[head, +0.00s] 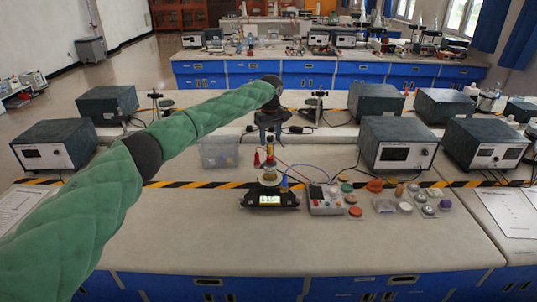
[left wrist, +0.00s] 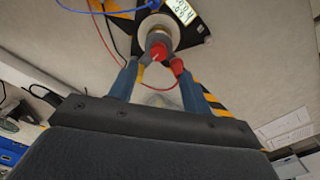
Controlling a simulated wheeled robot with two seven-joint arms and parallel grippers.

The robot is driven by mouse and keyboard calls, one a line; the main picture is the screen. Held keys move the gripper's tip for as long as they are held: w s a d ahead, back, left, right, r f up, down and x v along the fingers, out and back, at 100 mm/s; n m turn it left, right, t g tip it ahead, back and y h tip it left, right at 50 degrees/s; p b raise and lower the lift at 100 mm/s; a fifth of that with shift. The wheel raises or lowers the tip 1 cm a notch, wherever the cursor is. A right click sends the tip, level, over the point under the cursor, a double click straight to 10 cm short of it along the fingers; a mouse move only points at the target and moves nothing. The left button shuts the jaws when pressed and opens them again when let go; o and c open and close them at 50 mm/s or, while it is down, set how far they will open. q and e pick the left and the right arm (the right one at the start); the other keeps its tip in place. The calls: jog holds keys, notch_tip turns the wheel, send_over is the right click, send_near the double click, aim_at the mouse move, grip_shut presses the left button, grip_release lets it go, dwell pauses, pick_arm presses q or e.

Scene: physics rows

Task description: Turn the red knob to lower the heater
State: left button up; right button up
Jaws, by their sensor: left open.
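A red knob-like top (left wrist: 158,52) on this post shows in the left wrist view. A second red piece (left wrist: 178,66) is beside it, close to the right-hand finger; I cannot tell whether they touch. My left gripper (head: 270,138) points down above the device. In the left wrist view its two fingers (left wrist: 155,70) are apart, on either side of the red top, and hold nothing I can see. My right gripper is out of view.
A grey control box (head: 325,199) with wires stands right of the device, beside several coloured caps and knobs. A clear bin (head: 220,152) is behind left. Dark instrument boxes (head: 398,143) stand farther back. The bench front is clear.

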aim_at(270, 157)
pick_arm(q)
jog(key=shift+w+f, duration=0.35)
jog(key=shift+f, duration=0.35)
jog(key=shift+s+f+p, duration=0.2)
jog(key=shift+f+p, duration=1.35)
jog(key=shift+f, duration=1.8)
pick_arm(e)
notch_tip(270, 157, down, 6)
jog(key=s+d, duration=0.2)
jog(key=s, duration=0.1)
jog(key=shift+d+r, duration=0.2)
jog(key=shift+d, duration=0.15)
pick_arm(q)
jog(key=c, duration=1)
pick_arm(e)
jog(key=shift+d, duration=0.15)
